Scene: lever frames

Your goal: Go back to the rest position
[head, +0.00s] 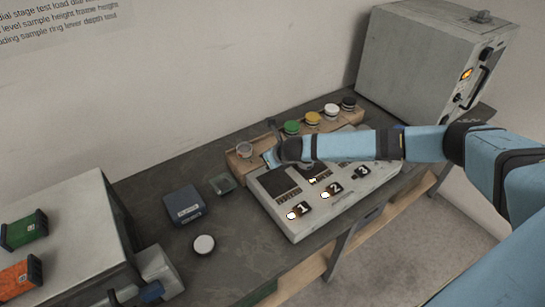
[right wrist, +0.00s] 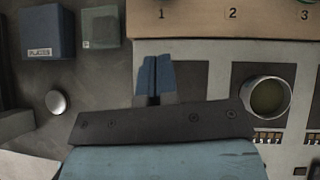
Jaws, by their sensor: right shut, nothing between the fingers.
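My right arm reaches in from the right in the head view, over the grey panel (head: 284,220) with numbered levers. My right gripper (head: 268,158) is at the panel's back left, near the wooden rack (head: 240,169). In the right wrist view its blue fingers (right wrist: 156,76) are together with nothing between them. They are over the panel's left end, left of a round metal-rimmed cup (right wrist: 267,97). The gripper and forearm hide part of the panel and rack in the head view. My left gripper is not in view.
The rack holds several jars, with a green one (head: 291,127) and a yellow one (head: 313,118). Left of the panel are a dark blue box (head: 184,205), a small greenish box (head: 222,183) and a white disc (head: 204,244). A grey cabinet (head: 420,62) stands at back right.

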